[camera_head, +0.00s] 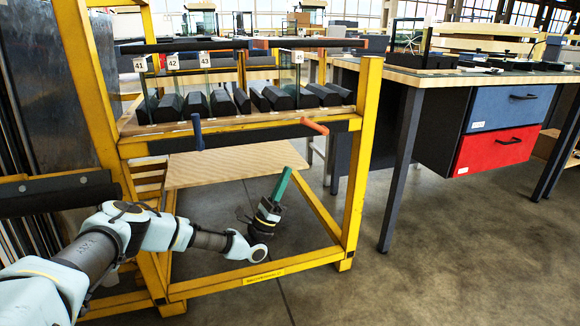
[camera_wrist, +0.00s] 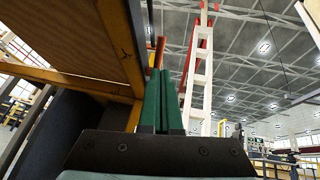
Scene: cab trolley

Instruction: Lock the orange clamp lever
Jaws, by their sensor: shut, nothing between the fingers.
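The orange clamp lever (camera_head: 315,126) sits on the dark bar along the front of the yellow trolley, near its right post. It sticks out from the bar, tilted slightly down to the right. My gripper (camera_head: 288,170) is below it and a little to its left, with green fingers pointing up. In the wrist view the fingers (camera_wrist: 163,73) lie side by side, shut and empty. An orange piece, which looks like the lever (camera_wrist: 159,51), shows just beyond the fingertips. I see no contact with it.
A blue lever (camera_head: 197,132) hangs upright on the same bar to the left. The yellow trolley frame (camera_head: 355,170) and a wooden shelf board (camera_head: 190,170) surround my gripper. A workbench with blue and red drawers (camera_head: 497,150) stands right. Floor in front is clear.

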